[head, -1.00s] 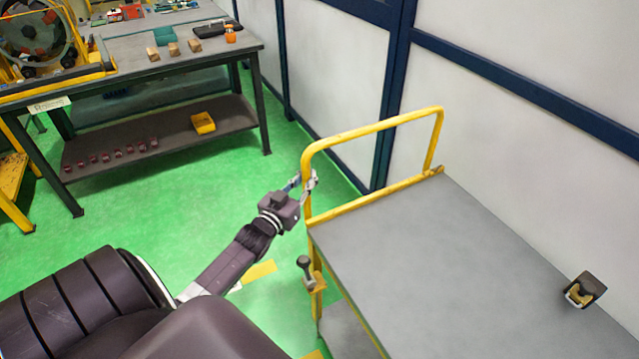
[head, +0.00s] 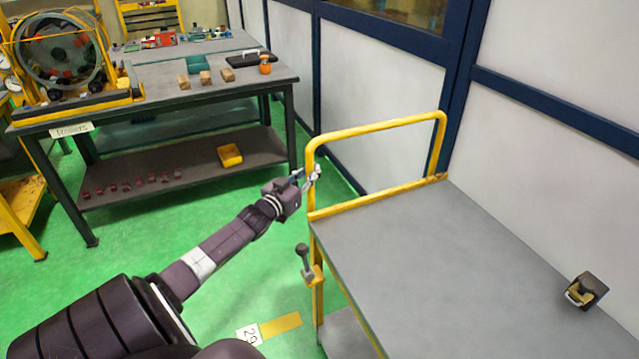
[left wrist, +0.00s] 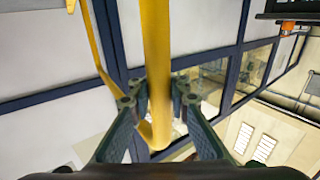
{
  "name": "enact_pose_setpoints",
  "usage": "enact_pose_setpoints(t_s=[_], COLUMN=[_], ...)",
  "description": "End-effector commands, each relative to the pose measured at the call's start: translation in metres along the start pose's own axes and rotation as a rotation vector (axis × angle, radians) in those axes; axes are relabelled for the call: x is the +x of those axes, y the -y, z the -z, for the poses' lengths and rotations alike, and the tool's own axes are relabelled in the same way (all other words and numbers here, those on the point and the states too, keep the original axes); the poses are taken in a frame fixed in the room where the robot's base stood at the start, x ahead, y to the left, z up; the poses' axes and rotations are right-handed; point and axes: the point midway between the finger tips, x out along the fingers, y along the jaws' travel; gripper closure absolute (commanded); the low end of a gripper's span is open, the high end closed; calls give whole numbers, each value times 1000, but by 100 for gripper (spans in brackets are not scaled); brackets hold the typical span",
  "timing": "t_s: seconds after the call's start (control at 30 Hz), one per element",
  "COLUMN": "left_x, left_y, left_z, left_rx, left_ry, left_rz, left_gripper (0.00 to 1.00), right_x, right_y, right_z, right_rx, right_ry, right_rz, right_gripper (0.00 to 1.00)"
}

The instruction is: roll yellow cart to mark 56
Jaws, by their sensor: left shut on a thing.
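The yellow cart (head: 410,255) stands at the right in the head view, with a grey top and a yellow push handle (head: 375,126) at its far end. My left gripper (head: 312,178) is shut on the near upright of that handle. In the left wrist view, the yellow post (left wrist: 156,60) runs between the two fingers of my left gripper (left wrist: 158,108). A floor mark reading 29 (head: 249,333) lies beside a yellow strip (head: 281,325) left of the cart. Mark 56 is not in view. My right gripper is not in view.
A workbench (head: 190,95) with a stator fixture (head: 65,65), wooden blocks and a lower shelf stands at the back left. A blue-framed white wall (head: 560,70) runs close along the cart's far side. Green floor (head: 150,250) is free between bench and cart. A small dark device (head: 586,291) sits on the cart top.

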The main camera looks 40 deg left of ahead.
Motion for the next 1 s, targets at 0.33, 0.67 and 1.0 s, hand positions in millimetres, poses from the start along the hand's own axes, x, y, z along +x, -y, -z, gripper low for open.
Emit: enact_pose_setpoints(t_s=[0.33,0.67,1.0], left_x=[2,2,3], left_y=[17,17,14], left_z=[-9,-9,-7], left_rx=[2,2,2], left_ry=[21,22,16], left_rz=[16,16,12], left_gripper=[100,76,65], right_x=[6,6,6], right_y=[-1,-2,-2], right_z=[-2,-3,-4], right_rx=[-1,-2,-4], right_ry=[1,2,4], right_rz=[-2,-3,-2], right_gripper=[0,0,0])
